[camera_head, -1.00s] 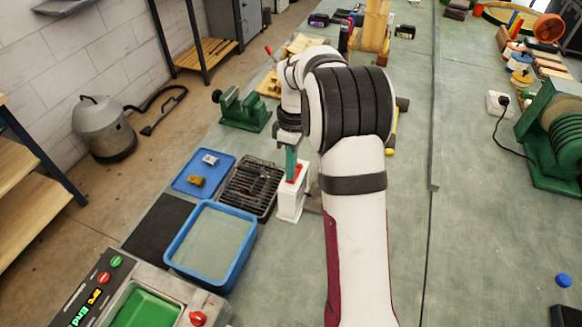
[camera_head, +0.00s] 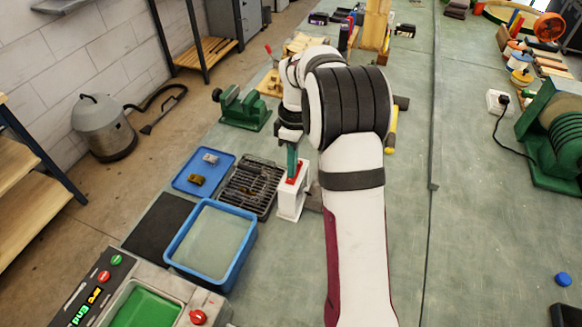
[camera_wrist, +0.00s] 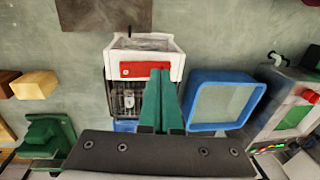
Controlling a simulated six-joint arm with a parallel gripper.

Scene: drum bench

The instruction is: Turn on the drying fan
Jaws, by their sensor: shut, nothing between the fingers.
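The drying fan appears to be the white box (camera_head: 289,204) standing beside the black wire rack in the head view. It has a red part on its top, and in the wrist view the white box (camera_wrist: 174,57) carries a red strip (camera_wrist: 136,71) with a small round mark at its left end. My gripper (camera_head: 292,160) has green fingers pointing down at the red part. In the wrist view my gripper (camera_wrist: 161,74) is shut and empty, its tips overlapping the right part of the red strip. I cannot tell whether they touch it.
The black rack (camera_head: 262,179) with small parts stands left of the white box. A blue tray (camera_head: 187,181) and a blue water basin (camera_head: 248,250) lie near it. A green vise (camera_head: 243,110) stands behind.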

